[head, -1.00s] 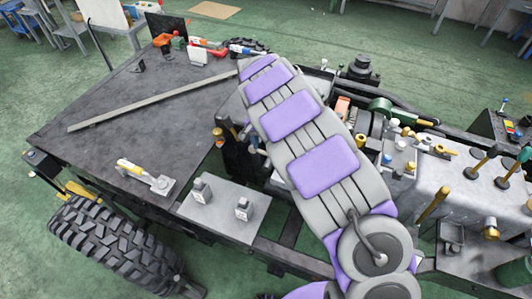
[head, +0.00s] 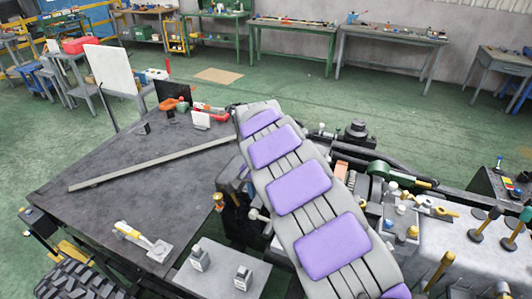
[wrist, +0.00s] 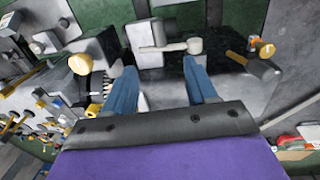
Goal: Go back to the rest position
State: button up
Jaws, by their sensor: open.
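My gripper (wrist: 160,78) shows in the wrist view as two blue fingers, spread apart and with nothing clamped between them. A pale rounded lever (wrist: 175,47) shows just past the fingertips; I cannot tell whether a finger touches it. In the head view my grey and purple arm reaches out over the chassis frame, and the gripper itself is hidden there.
A dark flat plate (head: 95,160) with a long bar (head: 150,165) lies left of the arm. A grey block with two small fittings (head: 215,270) is near its lower part. Levers with yellow knobs (head: 440,268) stand at right. Workbenches (head: 292,28) line the back, with open green floor before them.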

jog(key=s+d+r, duration=0.5)
jog(key=s+d, duration=0.2)
jog(key=d, duration=0.1)
jog(key=s+d+r, duration=0.5)
jog(key=s+d, duration=0.2)
jog(key=s+d+f+n, duration=0.1)
jog(key=s+n, duration=0.1)
jog(key=s, duration=1.1)
jog(key=s+d+f+n+g+y, duration=0.1)
jog(key=s+d+n, duration=0.1)
jog(key=s, duration=1.1)
jog(key=shift+d+f, duration=0.15)
jog(key=shift+f, duration=0.05)
